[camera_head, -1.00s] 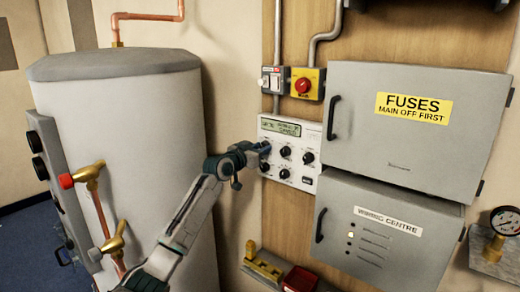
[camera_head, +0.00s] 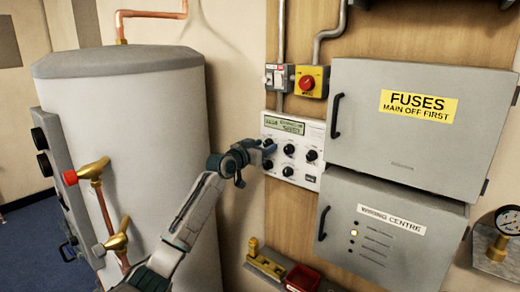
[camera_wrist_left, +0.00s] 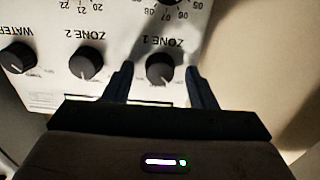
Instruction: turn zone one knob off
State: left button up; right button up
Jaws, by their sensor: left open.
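The zone one knob (camera_wrist_left: 160,68) is black and round with a pale pointer mark, under upside-down "ZONE 1" lettering in the left wrist view. My left gripper (camera_wrist_left: 160,72) is open, with one finger on each side of the knob; I cannot tell whether either touches it. In the head view my left gripper (camera_head: 266,151) is at the upper left of the white control panel (camera_head: 301,176), where its fingers largely hide this knob.
The zone two knob (camera_wrist_left: 87,63) is left of zone one in the wrist view, with the water knob (camera_wrist_left: 18,57) beyond. In the head view, a red rotary switch (camera_head: 307,82) is above the panel. The fuses cabinet (camera_head: 415,150) and wiring centre cabinet (camera_head: 385,245) stand right.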

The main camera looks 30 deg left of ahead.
pick_arm(q)
jog(key=shift+s+f, duration=0.15)
jog(key=shift+s, duration=0.15)
jog(key=s+b, duration=0.4)
jog(key=s, duration=0.6)
jog(key=shift+a+b, duration=0.3)
jog(key=shift+a, duration=0.1)
